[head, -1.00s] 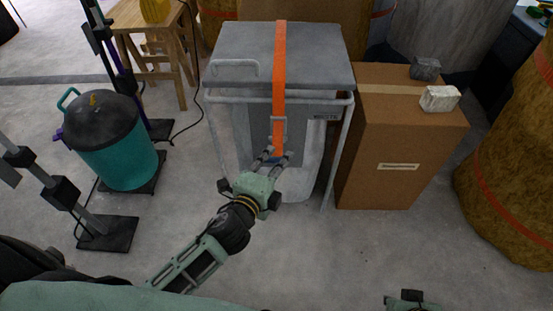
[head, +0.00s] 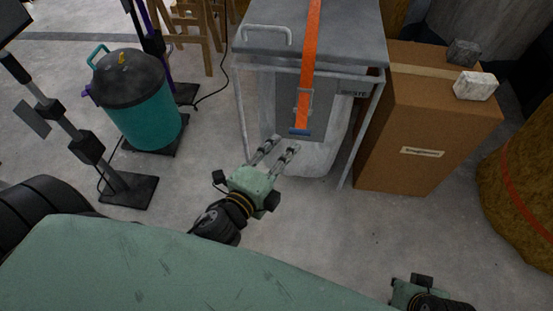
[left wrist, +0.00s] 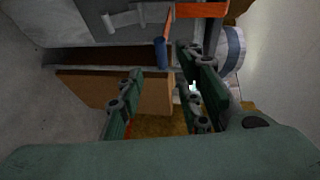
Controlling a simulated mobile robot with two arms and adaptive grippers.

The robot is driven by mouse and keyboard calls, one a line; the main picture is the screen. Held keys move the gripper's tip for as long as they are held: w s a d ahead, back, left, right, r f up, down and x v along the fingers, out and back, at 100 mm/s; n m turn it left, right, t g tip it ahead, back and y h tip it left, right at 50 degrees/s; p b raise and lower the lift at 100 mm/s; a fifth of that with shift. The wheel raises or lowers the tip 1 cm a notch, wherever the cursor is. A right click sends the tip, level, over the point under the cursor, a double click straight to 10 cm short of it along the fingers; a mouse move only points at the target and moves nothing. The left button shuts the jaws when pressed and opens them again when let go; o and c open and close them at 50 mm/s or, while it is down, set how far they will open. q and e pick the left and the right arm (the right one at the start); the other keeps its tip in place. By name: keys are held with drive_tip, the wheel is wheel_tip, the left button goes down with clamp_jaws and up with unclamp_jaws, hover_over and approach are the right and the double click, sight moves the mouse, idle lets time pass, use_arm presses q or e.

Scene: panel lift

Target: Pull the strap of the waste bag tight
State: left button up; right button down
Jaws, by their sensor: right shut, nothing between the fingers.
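The waste bag (head: 318,158) is pale and hangs in a grey frame under a grey lid (head: 345,30). An orange strap (head: 310,50) runs over the lid and down the front through a metal buckle (head: 305,97). Its tail ends in a blue tab (head: 300,131), which also shows in the left wrist view (left wrist: 160,52). My left gripper (head: 282,146) is open, its fingers apart and empty, just below and left of the tab. In the left wrist view its fingers (left wrist: 165,95) are parted. My right gripper (head: 415,292) is shut, partly cut off at the lower right.
A cardboard box (head: 425,130) stands right of the frame with two blocks on top. A teal bin (head: 145,115) and black stands (head: 130,190) are at the left. Floor between me and the frame is clear.

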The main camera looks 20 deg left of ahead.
use_arm(q)
drive_tip(key=shift+v, duration=1.25)
